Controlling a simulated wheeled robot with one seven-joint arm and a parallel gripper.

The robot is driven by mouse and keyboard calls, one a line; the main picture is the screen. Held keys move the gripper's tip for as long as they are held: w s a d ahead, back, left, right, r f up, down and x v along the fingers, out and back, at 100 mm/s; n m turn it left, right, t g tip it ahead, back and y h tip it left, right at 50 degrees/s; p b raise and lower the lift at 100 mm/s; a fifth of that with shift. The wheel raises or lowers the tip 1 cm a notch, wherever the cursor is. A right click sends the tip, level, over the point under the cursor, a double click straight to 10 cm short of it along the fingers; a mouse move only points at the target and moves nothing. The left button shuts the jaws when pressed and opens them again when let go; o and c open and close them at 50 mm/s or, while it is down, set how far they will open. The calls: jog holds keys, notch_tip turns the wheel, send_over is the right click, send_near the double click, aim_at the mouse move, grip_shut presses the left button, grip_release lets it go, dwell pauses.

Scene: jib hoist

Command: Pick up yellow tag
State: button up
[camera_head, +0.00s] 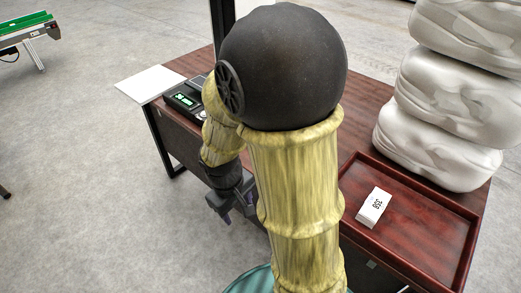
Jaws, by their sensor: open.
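I see no yellow tag in the head view; my own yellow arm covers the middle of the picture and may hide it. A small white block or tag (374,207) with dark printed characters lies in a shallow dark red tray (421,262). My gripper (236,211) points down at the left of my arm, beside the front of the wooden table (353,133). It is open, and I see nothing between its fingers. The white tag is well to the right of it, on the other side of my arm.
A device with a green display (186,101) stands on the table's left part, beside a white panel (150,83). White sacks (445,100) are stacked at the right. A dark post (221,22) rises behind. A green conveyor (25,28) stands far left; the floor between is clear.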

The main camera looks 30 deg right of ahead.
jog(key=w+f+n+t+h+p, duration=0.1)
jog(key=w+n+t+h+p, duration=0.2)
jog(key=w+n+h, duration=1)
jog(key=n+t, duration=0.2)
jog(key=n, duration=0.3)
jog(key=shift+w+a+f+p, duration=0.2)
jog(key=shift+a+f+p, duration=0.1)
jog(key=shift+p, duration=0.1)
jog(key=x, duration=1.2)
jog(key=shift+d+r, duration=0.15)
jog(key=shift+r, duration=0.05)
jog(key=shift+d, duration=0.15)
jog(key=x, duration=0.5)
jog(key=shift+f+b, duration=0.1)
jog(key=shift+b, duration=0.2)
